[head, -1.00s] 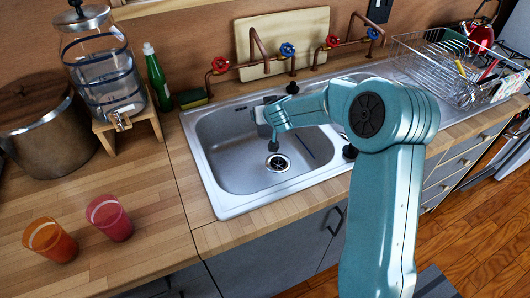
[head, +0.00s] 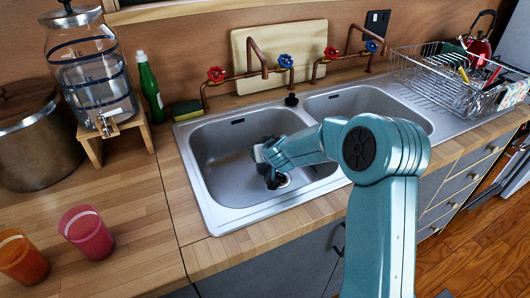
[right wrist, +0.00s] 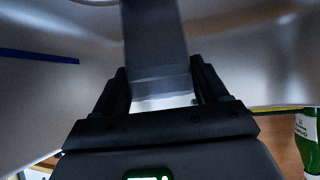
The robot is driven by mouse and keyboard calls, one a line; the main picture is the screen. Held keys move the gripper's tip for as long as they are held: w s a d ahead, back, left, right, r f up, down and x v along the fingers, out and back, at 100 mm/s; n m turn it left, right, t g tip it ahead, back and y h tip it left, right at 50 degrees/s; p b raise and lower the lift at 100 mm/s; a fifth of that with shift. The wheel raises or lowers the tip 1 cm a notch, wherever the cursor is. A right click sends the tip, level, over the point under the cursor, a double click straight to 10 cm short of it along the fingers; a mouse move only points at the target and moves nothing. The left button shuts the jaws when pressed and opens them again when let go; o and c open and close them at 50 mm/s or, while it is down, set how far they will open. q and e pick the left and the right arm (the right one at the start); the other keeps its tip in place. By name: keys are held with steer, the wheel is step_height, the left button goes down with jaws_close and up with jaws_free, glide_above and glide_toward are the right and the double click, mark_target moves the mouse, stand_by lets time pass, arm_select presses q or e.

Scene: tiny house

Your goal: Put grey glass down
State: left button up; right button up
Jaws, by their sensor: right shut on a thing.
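My right gripper (head: 272,180) is inside the left basin of the metal sink (head: 213,206), low and close to the drain (head: 284,180). In the right wrist view my gripper (right wrist: 160,80) is shut on the grey glass (right wrist: 154,40), a smooth translucent grey wall between its two dark fingers. In the head view the glass cannot be made out, hidden by or blending with the gripper. Whether it touches the basin floor cannot be told. My left gripper is not in view.
A pink glass (head: 87,233) and an orange glass (head: 22,260) stand on the wooden counter at left. A water dispenser (head: 95,80), green bottle (head: 149,88) and large pot (head: 35,145) stand behind. A dish rack (head: 450,85) is at right. Taps (head: 252,70) overhang the sink.

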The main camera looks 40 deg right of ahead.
steer(key=shift+f, duration=0.2)
steer(key=o, duration=1.3)
steer(key=shift+c, duration=0.2)
steer(key=shift+r, duration=0.1)
steer(key=shift+r, duration=0.25)
steer(key=p+v, duration=0.1)
steer(key=v, duration=0.6)
steer(key=shift+s+p, duration=0.15)
steer(key=shift+p, duration=0.2)
steer(key=shift+a+r, duration=0.1)
